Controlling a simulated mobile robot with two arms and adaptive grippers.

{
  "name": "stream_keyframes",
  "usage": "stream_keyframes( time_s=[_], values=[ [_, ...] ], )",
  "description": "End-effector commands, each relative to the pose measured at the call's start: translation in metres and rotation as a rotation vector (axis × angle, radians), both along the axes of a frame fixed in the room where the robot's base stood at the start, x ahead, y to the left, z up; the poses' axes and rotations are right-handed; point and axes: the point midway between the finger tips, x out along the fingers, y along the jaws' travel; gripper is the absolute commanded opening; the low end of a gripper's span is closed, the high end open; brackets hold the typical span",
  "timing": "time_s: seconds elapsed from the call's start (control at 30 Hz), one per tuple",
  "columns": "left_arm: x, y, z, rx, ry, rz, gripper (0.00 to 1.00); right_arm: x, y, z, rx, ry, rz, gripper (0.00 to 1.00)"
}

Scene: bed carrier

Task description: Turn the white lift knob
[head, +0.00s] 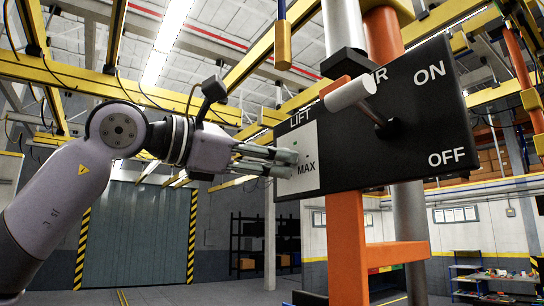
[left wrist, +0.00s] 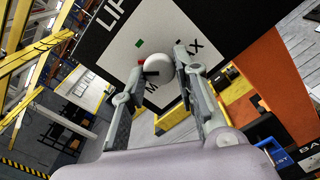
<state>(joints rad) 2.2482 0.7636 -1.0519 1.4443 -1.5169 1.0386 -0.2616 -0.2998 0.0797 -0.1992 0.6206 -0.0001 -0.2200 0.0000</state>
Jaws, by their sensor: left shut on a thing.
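The white lift knob (left wrist: 158,66) is a small round knob on a light square plate (left wrist: 125,40) marked MAX, under the word LIFT. My left gripper (head: 284,162) reaches the plate from the left in the head view. In the left wrist view its two fingers (left wrist: 160,72) stand on either side of the knob and are shut on it. The knob is mostly hidden behind the fingers in the head view. A small green mark and a red mark show on the plate near the knob. My right gripper is in neither view.
The black control panel (head: 435,120) also carries ON and OFF labels and a lever with a white cylindrical handle (head: 352,93), which juts out right of the plate. An orange post (head: 347,240) stands below the panel. Yellow beams cross overhead. Open floor lies behind.

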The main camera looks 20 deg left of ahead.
Motion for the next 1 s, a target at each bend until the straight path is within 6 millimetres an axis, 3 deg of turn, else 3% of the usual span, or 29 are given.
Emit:
stream_keyframes(
  time_s=[0.6, 1.0],
  values=[
    [0.000, 0.001, 0.004, 0.432, -0.342, 0.001, 0.00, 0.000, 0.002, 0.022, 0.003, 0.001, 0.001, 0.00],
    [0.000, 0.001, 0.003, 0.580, -0.457, 0.001, 0.00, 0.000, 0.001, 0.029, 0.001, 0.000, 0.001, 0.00]
  ],
)
